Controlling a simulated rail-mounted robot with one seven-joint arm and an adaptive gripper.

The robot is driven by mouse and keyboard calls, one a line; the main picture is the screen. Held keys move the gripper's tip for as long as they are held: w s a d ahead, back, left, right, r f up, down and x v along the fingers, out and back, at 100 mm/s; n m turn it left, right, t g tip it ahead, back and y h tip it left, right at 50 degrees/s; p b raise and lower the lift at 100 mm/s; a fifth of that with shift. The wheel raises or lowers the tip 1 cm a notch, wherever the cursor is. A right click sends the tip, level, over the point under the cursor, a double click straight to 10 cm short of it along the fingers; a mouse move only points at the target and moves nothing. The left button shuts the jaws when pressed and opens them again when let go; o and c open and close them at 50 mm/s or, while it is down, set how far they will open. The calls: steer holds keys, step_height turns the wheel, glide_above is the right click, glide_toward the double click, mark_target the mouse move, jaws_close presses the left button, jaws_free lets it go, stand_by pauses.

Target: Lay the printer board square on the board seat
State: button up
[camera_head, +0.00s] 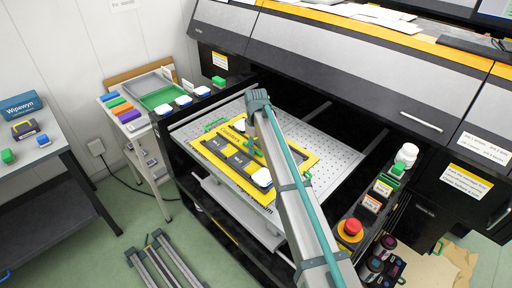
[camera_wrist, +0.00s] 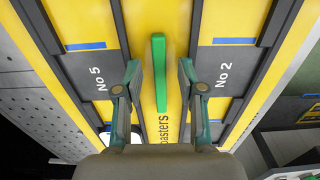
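The printer board (camera_head: 300,158) is a yellow board with dark panels, lying on the perforated metal plate (camera_head: 335,143) of the open drawer. Its "No 5" panel (camera_wrist: 97,72) and "No 2" panel (camera_wrist: 228,65) fill the wrist view, with a green upright grip (camera_wrist: 159,65) on the yellow strip between them. My gripper (camera_wrist: 159,75) is open, one finger on each side of the green grip, with gaps on both sides. In the head view my arm hides part of the board. I cannot tell the board seat's outline or whether the board is square on it.
A side cart (camera_head: 140,122) with a green tray and coloured blocks is at left. A grey table (camera_head: 40,150) stands further left.

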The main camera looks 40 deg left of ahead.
mark_target(256, 150)
step_height(256, 150, up, 12)
steer(key=b, duration=0.2)
steer(key=shift+r+b, duration=0.15)
steer(key=shift+b, duration=0.2)
